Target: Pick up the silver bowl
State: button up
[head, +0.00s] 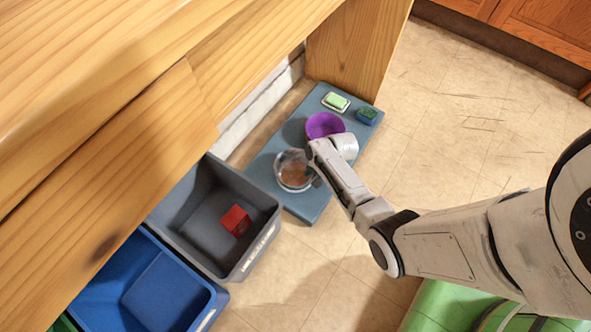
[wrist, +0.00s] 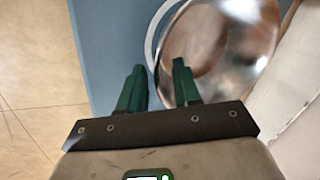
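The silver bowl (head: 286,177) stands on a blue-grey board (head: 311,211) on the floor in the head view. It is shiny, and its inside reflects a brown tone. In the wrist view the bowl (wrist: 243,42) fills the upper right. My gripper (wrist: 159,80) has two green fingers with a clear gap between them. The right finger overlaps the bowl in the picture; the left finger shows over the board, outside the bowl. The near rim appears between the fingers; I cannot tell whether either finger touches it. In the head view my arm mostly hides the gripper.
A purple bowl (head: 322,124) stands just behind the silver bowl. A soap dish (head: 336,101) and a green-and-blue sponge (head: 367,115) lie farther back. A grey bin (head: 259,234) with a red block (head: 235,221) and a blue bin (head: 196,310) stand left. A wooden bench overhangs them.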

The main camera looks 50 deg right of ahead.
jog(key=shift+f, duration=0.1)
jog(key=shift+c, duration=0.2)
grip_shut()
dwell(0.5)
